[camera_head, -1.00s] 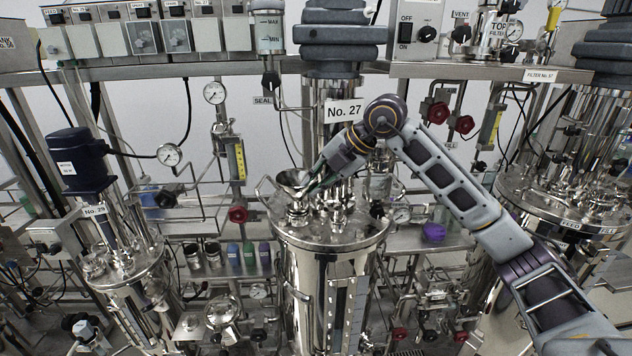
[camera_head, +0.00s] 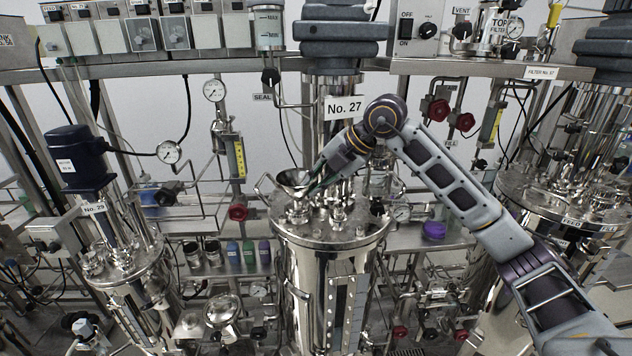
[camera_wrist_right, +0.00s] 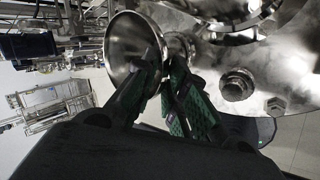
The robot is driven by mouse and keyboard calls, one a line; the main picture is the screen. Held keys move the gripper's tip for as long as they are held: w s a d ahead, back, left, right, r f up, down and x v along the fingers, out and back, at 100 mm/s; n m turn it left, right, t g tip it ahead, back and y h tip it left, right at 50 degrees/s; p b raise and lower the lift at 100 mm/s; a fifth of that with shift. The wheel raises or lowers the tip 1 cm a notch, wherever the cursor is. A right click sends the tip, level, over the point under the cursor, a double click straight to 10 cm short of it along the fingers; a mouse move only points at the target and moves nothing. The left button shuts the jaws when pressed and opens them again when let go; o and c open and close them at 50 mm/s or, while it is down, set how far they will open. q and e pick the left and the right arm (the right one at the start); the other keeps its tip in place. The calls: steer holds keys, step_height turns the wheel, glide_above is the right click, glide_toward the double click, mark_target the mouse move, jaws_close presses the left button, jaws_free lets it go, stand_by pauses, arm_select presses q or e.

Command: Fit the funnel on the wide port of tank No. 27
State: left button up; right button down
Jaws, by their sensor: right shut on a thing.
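Tank No. 27 (camera_head: 330,240) is the shiny steel vessel in the middle of the head view, under the "No. 27" sign (camera_head: 342,108). The funnel (camera_head: 293,178) is a steel cone with its wide mouth up, over the left part of the tank lid. In the right wrist view the funnel (camera_wrist_right: 128,42) is at upper left, beside the lid. My right gripper (camera_head: 312,187) is shut on the funnel; its green-padded fingers (camera_wrist_right: 168,85) show in the wrist view. The funnel's lower end is hard to see, so I cannot tell whether it sits in a port. My left gripper is not in view.
Fittings and pipes crowd the tank lid (camera_head: 350,235) right of the funnel. Tank No. 29 (camera_head: 125,260) with a dark blue motor (camera_head: 78,155) stands left. Several small bottles (camera_head: 248,255) stand on a shelf between the tanks. Another large tank (camera_head: 560,200) is at right.

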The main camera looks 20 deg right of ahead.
steer(key=c, duration=1.1)
jaws_free()
steer(key=shift+o, duration=0.2)
steer(key=shift+r+p, duration=3.15)
steer(key=shift+r, duration=0.85)
steer(key=shift+s, duration=0.1)
